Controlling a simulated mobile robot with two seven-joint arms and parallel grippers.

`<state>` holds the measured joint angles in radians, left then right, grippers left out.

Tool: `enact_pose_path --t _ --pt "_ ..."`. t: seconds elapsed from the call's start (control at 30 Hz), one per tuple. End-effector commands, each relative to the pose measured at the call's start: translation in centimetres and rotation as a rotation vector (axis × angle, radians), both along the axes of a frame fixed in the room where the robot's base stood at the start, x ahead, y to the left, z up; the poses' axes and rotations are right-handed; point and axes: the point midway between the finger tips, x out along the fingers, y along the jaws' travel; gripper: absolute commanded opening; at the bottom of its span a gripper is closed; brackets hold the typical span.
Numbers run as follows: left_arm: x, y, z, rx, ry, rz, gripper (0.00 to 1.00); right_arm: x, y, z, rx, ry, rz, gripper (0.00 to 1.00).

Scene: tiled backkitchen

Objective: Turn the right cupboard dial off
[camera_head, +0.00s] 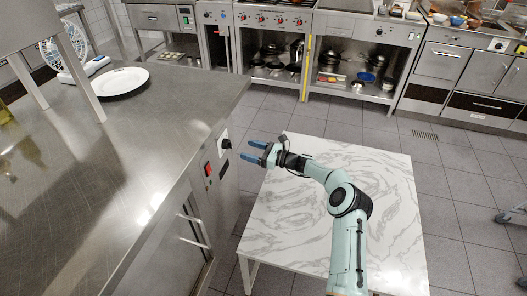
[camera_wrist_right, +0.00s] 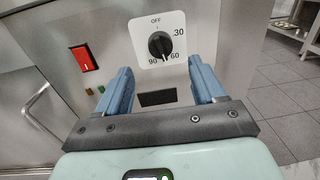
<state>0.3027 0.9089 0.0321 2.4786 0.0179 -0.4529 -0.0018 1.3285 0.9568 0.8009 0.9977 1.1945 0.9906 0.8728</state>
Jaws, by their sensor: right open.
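The dial (camera_wrist_right: 160,45) is a black round knob on a white plate marked OFF at the top, with 30, 60 and 90 around it. Its pointer seems to face down, between 90 and 60. In the head view the dial (camera_head: 225,144) is on the steel cupboard's (camera_head: 222,180) side. My right gripper (camera_head: 245,151) is open and empty, close in front of the dial and apart from it. In the right wrist view its blue fingers (camera_wrist_right: 160,66) stand to either side, slightly below the knob. My left gripper is not in view.
A red switch (camera_wrist_right: 84,58) is left of the dial and also shows in the head view (camera_head: 208,169). A dark slot (camera_wrist_right: 157,98) is below the dial. A marble-topped table (camera_head: 300,235) stands under my right arm. A white plate (camera_head: 120,81) lies on the steel counter.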

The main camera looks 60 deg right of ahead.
Motion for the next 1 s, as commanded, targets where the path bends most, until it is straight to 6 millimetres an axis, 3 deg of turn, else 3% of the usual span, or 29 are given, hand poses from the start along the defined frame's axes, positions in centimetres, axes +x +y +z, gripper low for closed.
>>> enact_pose_path --t 0.1,0.3,0.77,0.87,0.97,1.0 --pt "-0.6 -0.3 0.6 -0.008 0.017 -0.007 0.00 -2.4 -0.6 0.1 0.002 0.000 -0.002 0.68" --pt "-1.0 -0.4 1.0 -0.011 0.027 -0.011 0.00 -4.6 -1.0 -0.1 0.002 0.000 0.000 0.68" --pt "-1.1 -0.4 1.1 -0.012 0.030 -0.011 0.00 -4.9 -1.4 0.0 0.027 -0.004 -0.020 0.67" --pt "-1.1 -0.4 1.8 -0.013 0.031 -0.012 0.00 -4.1 -3.2 0.5 0.157 -0.019 -0.119 0.67" --pt "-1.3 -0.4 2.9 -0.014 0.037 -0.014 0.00 -3.4 -6.8 0.7 0.458 -0.044 -0.309 0.67" --pt "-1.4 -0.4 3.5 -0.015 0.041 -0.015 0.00 -3.3 -8.6 0.4 0.628 -0.055 -0.399 0.67"
